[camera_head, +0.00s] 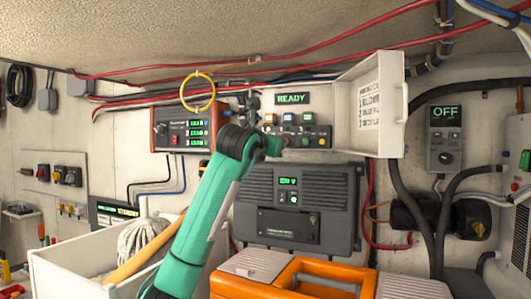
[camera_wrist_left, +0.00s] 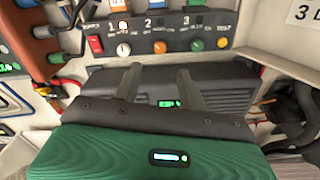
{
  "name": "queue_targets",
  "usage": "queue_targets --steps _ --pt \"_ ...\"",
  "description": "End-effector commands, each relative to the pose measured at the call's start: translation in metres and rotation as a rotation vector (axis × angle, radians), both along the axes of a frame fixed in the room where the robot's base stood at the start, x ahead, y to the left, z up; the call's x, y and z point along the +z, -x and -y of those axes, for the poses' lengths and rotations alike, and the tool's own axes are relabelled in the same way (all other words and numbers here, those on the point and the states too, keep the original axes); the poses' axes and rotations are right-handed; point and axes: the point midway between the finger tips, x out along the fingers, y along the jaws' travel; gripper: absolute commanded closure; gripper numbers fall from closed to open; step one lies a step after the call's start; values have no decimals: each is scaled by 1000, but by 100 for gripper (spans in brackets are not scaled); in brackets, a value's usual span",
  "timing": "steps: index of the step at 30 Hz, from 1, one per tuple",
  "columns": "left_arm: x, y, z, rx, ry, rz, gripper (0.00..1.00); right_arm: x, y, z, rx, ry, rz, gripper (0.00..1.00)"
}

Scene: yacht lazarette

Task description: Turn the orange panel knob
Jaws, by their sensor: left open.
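The orange knob (camera_wrist_left: 159,47) is in the lower row of the control panel (camera_wrist_left: 140,34), under the number 2, between a white knob (camera_wrist_left: 123,50) and a green knob (camera_wrist_left: 197,45). In the left wrist view my left gripper (camera_wrist_left: 158,68) is open, its two dark fingers pointing at the panel. The orange knob shows just beyond the gap between the fingertips, and nothing is held. In the head view my green left arm reaches up to the panel (camera_head: 318,131), but its gripper is mostly hidden behind the wrist. My right gripper is not in view.
A READY display (camera_head: 292,98) sits above the panel. An open white cover (camera_head: 386,105) stands out at its right. A dark grey unit (camera_head: 340,205) is below, and an orange toolbox (camera_head: 300,275) is in front. A white bin (camera_head: 75,255) with a mop stands at left.

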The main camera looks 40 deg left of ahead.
Motion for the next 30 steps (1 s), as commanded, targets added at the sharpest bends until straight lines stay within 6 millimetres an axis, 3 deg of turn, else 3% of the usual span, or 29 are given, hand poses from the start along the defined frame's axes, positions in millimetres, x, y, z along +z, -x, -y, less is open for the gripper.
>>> queue_targets --steps 3,9,14,30 --pt "-3 24 5 1 -2 2 59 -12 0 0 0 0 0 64" --pt "-1 45 10 2 0 0 59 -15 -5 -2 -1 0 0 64" --pt "0 49 12 0 1 -1 59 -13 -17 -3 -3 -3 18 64" --pt "0 49 11 0 1 -1 59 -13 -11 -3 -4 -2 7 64"
